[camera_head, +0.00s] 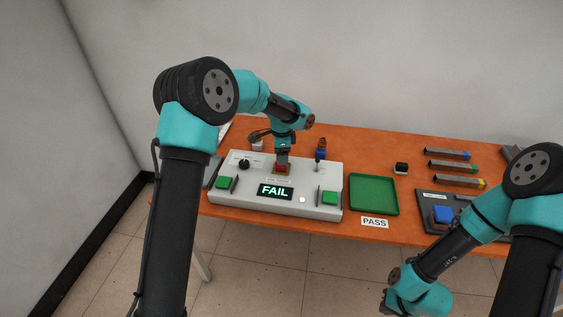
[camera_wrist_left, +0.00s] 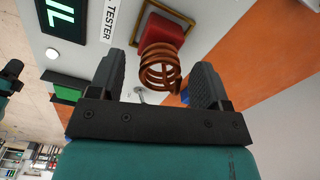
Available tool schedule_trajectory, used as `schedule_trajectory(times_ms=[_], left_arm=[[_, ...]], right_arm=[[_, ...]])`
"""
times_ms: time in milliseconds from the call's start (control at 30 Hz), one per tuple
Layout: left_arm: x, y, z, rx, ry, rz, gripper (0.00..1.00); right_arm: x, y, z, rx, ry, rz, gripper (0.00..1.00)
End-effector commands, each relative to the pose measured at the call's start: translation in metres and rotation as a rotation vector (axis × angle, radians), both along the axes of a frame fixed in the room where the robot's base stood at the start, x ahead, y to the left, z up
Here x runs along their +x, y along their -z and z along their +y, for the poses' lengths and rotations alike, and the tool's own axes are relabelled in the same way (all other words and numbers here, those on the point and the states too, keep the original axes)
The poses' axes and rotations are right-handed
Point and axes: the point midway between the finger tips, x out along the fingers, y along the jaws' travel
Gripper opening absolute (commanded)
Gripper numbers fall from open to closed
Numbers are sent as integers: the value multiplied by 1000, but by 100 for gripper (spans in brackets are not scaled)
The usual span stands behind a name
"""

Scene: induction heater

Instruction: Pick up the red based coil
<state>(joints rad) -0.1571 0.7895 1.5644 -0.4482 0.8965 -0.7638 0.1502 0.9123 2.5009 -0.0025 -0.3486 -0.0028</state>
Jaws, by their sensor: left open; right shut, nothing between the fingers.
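The red based coil sits on the white tester: its red base (camera_head: 283,169) shows in the head view just under my left gripper (camera_head: 283,156). In the left wrist view the coil's red base (camera_wrist_left: 166,35) sits in a framed spot on the tester, and its copper turns (camera_wrist_left: 160,66) stick out between the open fingers of my left gripper (camera_wrist_left: 162,78). No finger contact with the coil is visible. My right gripper (camera_head: 386,303) is low at the bottom of the head view, away from the coil, with its fingertips hardly visible.
The tester (camera_head: 240,196) reads FAIL and has green buttons (camera_head: 331,198). A green tray (camera_head: 373,194) with a PASS label (camera_head: 375,222) lies to its right. A blue based part (camera_head: 443,214) sits in a dark fixture. A blue part (camera_head: 321,154) stands behind the tester. Several bars (camera_head: 452,167) lie far right.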

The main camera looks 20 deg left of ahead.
Motion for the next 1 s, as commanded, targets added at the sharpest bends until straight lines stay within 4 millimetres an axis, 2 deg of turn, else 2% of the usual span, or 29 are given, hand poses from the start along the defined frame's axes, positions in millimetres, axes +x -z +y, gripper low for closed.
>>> schedule_trajectory(times_ms=[100,200,667,1000], left_arm=[[0,16,1,1,0,0,71],[0,22,0,1,0,-1,71],[0,22,0,1,0,-2,71],[0,22,0,1,0,-2,40]], right_arm=[[0,0,0,0,0,0,0],[0,0,0,0,0,0,0],[0,0,0,0,0,0,0],[0,0,0,0,0,0,0]])
